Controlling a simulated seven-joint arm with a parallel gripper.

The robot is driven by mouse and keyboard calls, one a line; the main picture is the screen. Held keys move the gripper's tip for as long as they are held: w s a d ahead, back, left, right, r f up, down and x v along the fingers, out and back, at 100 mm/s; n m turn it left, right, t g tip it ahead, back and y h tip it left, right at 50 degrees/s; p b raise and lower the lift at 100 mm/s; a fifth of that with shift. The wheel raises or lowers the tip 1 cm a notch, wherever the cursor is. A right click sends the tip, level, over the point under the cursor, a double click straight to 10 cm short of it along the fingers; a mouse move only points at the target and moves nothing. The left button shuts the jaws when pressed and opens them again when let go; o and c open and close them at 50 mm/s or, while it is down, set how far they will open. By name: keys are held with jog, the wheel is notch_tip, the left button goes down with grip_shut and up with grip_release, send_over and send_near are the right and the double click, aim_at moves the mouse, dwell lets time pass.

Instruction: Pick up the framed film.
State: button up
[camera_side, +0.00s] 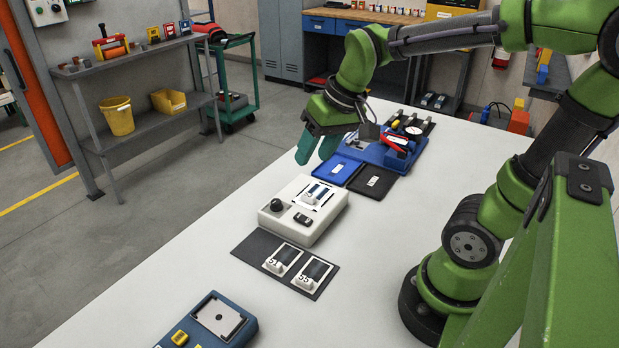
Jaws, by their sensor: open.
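Several small white-framed pieces with dark film strips are in view. One framed film (318,193) lies on top of a white box-shaped device (330,231) in the middle of the table. Two more, a left framed film (283,258) and a right framed film (313,271), lie side by side on a dark mat (251,248) in front of the device. I cannot tell which one the task means. My gripper (318,150) has teal fingers pointing down. It is open and empty, above and behind the white device, apart from all the films.
A blue tray (337,169) and a black tray (371,182) lie behind the device. Beyond them a blue holder (368,152) carries tools. A blue device (208,323) with a grey plate sits at the front. The white table (385,232) is clear right of the mat.

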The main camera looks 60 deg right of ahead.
aim_at(310, 195)
jog(key=w+d+f+n+g+h, duration=0.1)
jog(key=w+d+f+n+g, duration=0.1)
jog(key=w+d+n+g, duration=0.4)
jog(key=shift+m+t, duration=0.9)
jog(key=f, duration=0.5)
jog(key=d+f, duration=0.1)
jog(key=f, duration=0.4)
jog(key=d+f, duration=0.1)
jog(key=f, duration=0.4)
jog(key=shift+w+f, duration=0.2)
jog(key=shift+f, duration=0.05)
grip_shut()
